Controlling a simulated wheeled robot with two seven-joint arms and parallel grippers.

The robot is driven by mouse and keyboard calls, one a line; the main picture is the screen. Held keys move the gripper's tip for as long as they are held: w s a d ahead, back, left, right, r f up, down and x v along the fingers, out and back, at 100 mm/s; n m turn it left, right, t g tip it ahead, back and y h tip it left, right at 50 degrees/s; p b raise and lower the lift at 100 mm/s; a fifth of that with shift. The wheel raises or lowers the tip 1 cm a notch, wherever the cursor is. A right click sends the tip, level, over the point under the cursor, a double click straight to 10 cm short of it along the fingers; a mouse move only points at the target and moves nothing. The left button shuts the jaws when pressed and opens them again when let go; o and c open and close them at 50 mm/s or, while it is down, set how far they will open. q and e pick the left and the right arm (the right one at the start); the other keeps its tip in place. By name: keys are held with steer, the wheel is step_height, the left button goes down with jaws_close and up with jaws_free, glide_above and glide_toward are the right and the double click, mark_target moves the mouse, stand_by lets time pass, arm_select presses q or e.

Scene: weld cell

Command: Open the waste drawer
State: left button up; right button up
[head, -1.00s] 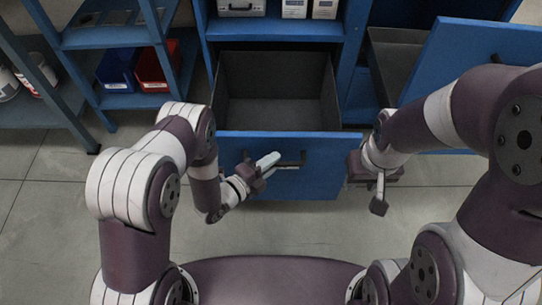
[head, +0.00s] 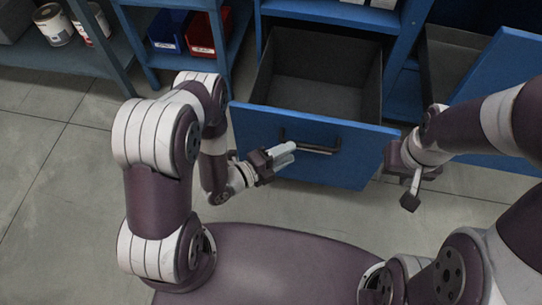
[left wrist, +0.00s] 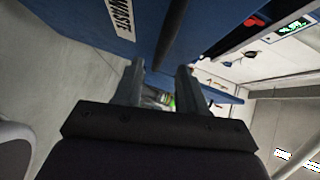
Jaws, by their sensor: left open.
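The waste drawer (head: 250,128) is pulled out, with its blue front towards me and its grey inside open and empty. A dark bar handle (head: 318,150) crosses its front. My left gripper (head: 289,152) is open at the left part of this handle. In the left wrist view, the drawer front (left wrist: 85,12) carries a WASTE label (left wrist: 121,18), and the dark handle (left wrist: 172,38) runs down towards the gap between my fingers (left wrist: 158,82); I cannot tell if they touch it. My right gripper (head: 410,190) hangs right of the drawer, its jaw opening unclear.
Another blue drawer or door front (head: 500,85) stands out at the right, behind my right arm. A blue bin (head: 168,32) and a red bin (head: 207,35) sit on a shelf at the left, with cans (head: 53,24) further left. The floor at left is clear.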

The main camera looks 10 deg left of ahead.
arm_select(q)
steer(key=p+v, duration=0.1)
steer(key=v, duration=0.5)
stand_by(0.3)
